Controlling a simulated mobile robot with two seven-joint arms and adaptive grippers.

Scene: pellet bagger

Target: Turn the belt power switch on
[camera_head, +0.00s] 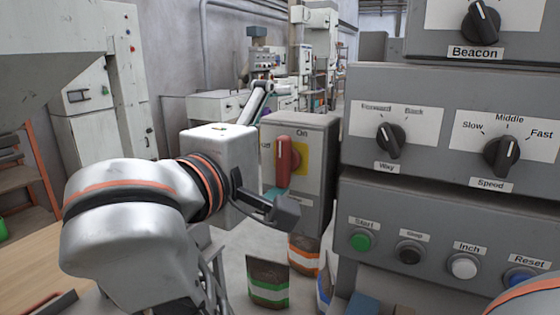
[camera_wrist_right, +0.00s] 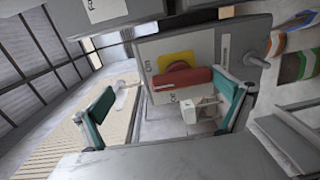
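The belt power switch is a red handle (camera_head: 285,162) on a yellow plate (camera_head: 302,158), on the front of a grey box (camera_head: 318,185). The handle stands upright. "On" is printed above it and "Off" to its left. My right gripper (camera_head: 270,200) is at the handle's lower end. In the right wrist view the red handle (camera_wrist_right: 183,80) lies across the space ahead of my right gripper (camera_wrist_right: 165,112). Its two teal-padded fingers are wide apart, with nothing clasped; contact with the handle cannot be told. My left gripper is not in view.
A grey control panel (camera_head: 440,205) stands close on the right, with Way and Speed knobs and several buttons. Bags with green (camera_head: 268,285) and orange bands stand on the floor below the box. White machines fill the background.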

